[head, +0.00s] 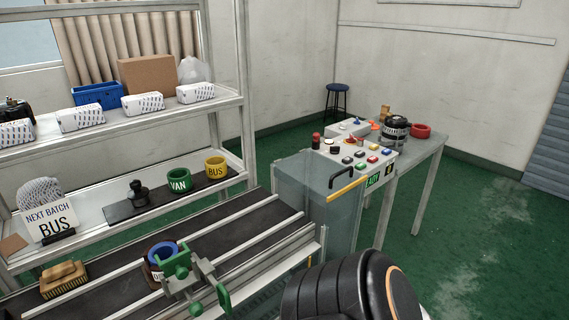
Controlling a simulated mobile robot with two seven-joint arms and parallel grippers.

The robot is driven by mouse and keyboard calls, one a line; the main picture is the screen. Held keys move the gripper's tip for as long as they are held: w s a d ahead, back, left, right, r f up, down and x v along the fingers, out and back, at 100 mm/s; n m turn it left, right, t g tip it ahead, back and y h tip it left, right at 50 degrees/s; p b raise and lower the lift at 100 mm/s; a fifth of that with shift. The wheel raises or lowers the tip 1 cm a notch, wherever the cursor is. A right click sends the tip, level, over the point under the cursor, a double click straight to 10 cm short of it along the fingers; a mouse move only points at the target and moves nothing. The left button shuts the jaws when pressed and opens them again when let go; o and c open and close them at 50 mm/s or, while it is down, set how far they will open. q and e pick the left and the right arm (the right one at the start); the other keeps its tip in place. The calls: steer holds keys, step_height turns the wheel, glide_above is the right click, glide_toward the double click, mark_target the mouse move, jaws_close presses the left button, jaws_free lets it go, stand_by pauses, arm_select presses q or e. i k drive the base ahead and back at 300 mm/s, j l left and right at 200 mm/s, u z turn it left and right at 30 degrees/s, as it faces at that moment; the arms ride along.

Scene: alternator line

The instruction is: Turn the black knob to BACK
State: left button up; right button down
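The control panel (350,152) is a light sloped box on top of the cabinet at the end of the conveyor. Several coloured buttons and small knobs sit on it. A small dark knob on a pale round plate (332,147) shows at its left side; it looks like the black knob, but it is too small to read its pointer or any BACK label. Neither gripper shows in the head view. A black rounded arm part of mine with an orange ring fills the bottom centre, well in front of the panel.
A conveyor (225,235) with a green clamp (178,262) and a blue ring (163,252) runs below the panel. A black handle (341,175) and yellow bar (347,189) are on the cabinet front. Shelves (130,124) stand left; green floor is clear at right.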

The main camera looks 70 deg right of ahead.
mark_target(334, 151)
steer(key=z, duration=2.85)
steer(key=i+l+u, duration=0.1)
steer(key=u, duration=0.25)
steer(key=l+u, duration=0.15)
steer(key=u, duration=0.2)
steer(key=i+l+u, duration=0.15)
steer(key=u, duration=0.25)
steer(key=i+l+u, duration=0.1)
steer(key=l+u, duration=0.35)
steer(key=l, duration=0.45)
steer(key=l+u, duration=0.15)
steer(key=l, duration=1.65)
steer(key=i, duration=0.05)
